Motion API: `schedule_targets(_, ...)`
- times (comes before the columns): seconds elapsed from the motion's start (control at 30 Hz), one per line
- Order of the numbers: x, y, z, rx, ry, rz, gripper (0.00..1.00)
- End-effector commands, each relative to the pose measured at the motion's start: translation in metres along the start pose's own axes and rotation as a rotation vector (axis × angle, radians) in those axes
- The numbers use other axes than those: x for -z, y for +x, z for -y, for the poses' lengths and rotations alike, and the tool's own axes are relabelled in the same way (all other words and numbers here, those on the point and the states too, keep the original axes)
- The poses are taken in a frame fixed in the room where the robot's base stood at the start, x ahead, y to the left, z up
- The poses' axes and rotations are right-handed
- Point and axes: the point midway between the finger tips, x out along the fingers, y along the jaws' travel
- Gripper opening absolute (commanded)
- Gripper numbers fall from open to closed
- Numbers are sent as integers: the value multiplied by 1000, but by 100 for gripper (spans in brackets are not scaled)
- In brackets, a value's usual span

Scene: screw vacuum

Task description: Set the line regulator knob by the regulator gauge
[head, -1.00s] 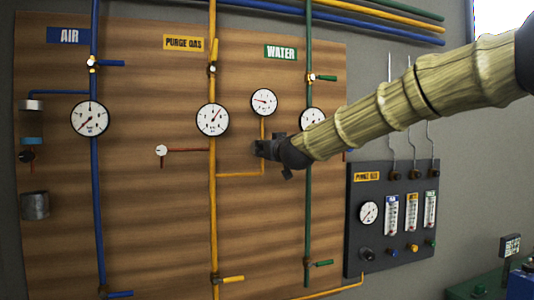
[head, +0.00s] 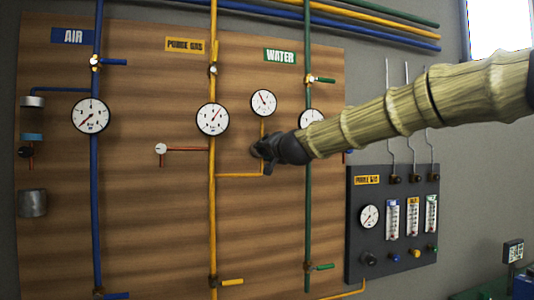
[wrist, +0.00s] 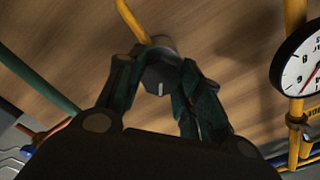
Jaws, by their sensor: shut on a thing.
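The regulator gauge (head: 263,102) is a small white dial on a yellow branch pipe, below the WATER sign in the head view. Its needle points up and to the left; the numbers are too small to read. My gripper (head: 266,151) is at the regulator below this gauge. In the wrist view my gripper (wrist: 161,82) is shut on the dark regulator knob (wrist: 159,88), with one finger on each side. A pale mark shows on the knob's face. The gripper hides most of the knob in the head view.
The yellow purge gas pipe (head: 212,190) with a larger gauge (head: 212,118) stands left of the gripper. The green water pipe (head: 308,220) runs behind my arm, which partly covers another gauge (head: 312,119). A dark flowmeter panel (head: 362,235) is at lower right.

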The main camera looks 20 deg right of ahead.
Motion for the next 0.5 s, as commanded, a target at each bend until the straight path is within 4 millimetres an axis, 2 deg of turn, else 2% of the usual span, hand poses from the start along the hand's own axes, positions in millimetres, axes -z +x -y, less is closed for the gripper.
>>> schedule_targets(0.2,1,0,-1,0,88,-2,12)
schedule_targets(0.5,1,0,-1,0,126,-3,12)
